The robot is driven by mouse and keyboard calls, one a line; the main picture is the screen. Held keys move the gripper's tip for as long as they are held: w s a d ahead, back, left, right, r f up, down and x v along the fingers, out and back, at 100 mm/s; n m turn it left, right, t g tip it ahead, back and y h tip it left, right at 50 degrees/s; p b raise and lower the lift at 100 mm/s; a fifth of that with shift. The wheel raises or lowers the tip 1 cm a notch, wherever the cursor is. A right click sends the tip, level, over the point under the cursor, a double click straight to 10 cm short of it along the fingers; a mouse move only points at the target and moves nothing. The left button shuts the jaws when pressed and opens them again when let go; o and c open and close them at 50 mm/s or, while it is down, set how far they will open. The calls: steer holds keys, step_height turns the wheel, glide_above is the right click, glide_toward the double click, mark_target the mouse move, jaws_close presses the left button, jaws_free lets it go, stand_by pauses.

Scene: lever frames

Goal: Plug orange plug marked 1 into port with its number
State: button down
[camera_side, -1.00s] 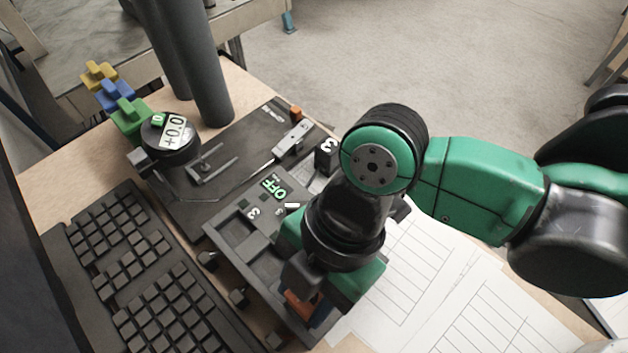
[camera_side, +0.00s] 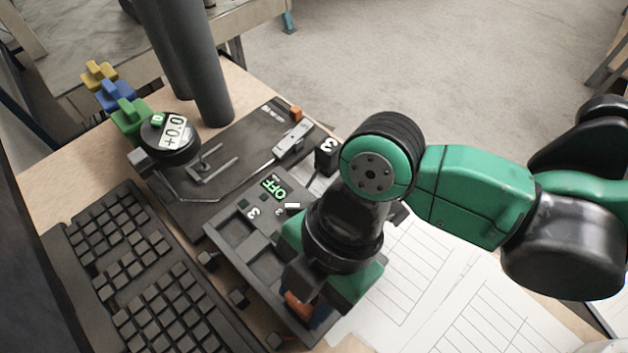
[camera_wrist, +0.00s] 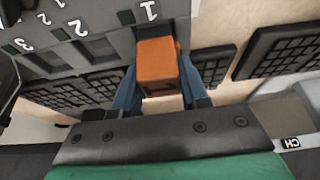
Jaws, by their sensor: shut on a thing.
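The orange plug (camera_wrist: 160,68) sits between the blue fingers of my gripper (camera_wrist: 158,92) in the wrist view. My gripper is shut on it. The plug is in line with the port marked 1 (camera_wrist: 149,11), whose opening it covers. I cannot tell how deep it sits there. The plug's own number is not visible. In the side view the orange plug (camera_side: 297,304) shows low under my gripper (camera_side: 308,308), at the near end of the dark port panel (camera_side: 226,232). My wrist hides much of that end.
Ports marked 2 (camera_wrist: 100,50) and 3 (camera_wrist: 50,61) look empty. A keyboard (camera_side: 150,275) lies left of the panel. Yellow (camera_side: 98,75), blue (camera_side: 115,95) and green (camera_side: 130,116) pieces stand at the far left. A round dial (camera_side: 170,137) is near them. Paper sheets (camera_side: 440,290) lie right.

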steer(key=shift+f, duration=0.5)
stand_by(1.0)
jaws_free()
stand_by(0.4)
steer(key=shift+r, duration=3.55)
